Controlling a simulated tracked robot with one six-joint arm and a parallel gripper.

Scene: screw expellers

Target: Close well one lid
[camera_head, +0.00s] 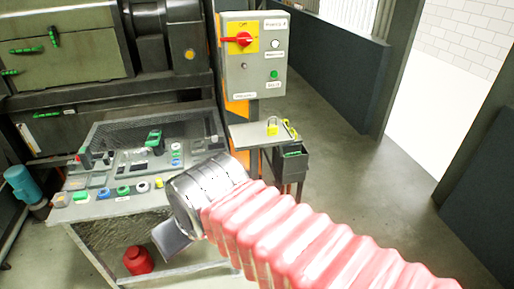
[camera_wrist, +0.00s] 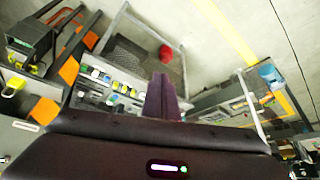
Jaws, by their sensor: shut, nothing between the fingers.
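My gripper (camera_head: 172,240) hangs at the front edge of the control desk in the head view, at the end of my arm with its red ribbed sleeve. In the wrist view its fingers (camera_wrist: 161,92) are together with nothing between them. The large dark machine (camera_head: 65,80) at the upper left has flat panels with green handles (camera_head: 28,50); these panels look closed. No panel is clearly marked as the lid, and I cannot tell which one it is. My gripper is well apart from the machine panels.
The control desk (camera_head: 112,207) carries several buttons and a mesh guard. A red container (camera_head: 138,260) stands under it. A grey switch box (camera_head: 254,60) stands on the orange post, above a shelf with a padlock (camera_head: 272,129) and a dark bin (camera_head: 291,163). Floor (camera_head: 345,160) is clear at right.

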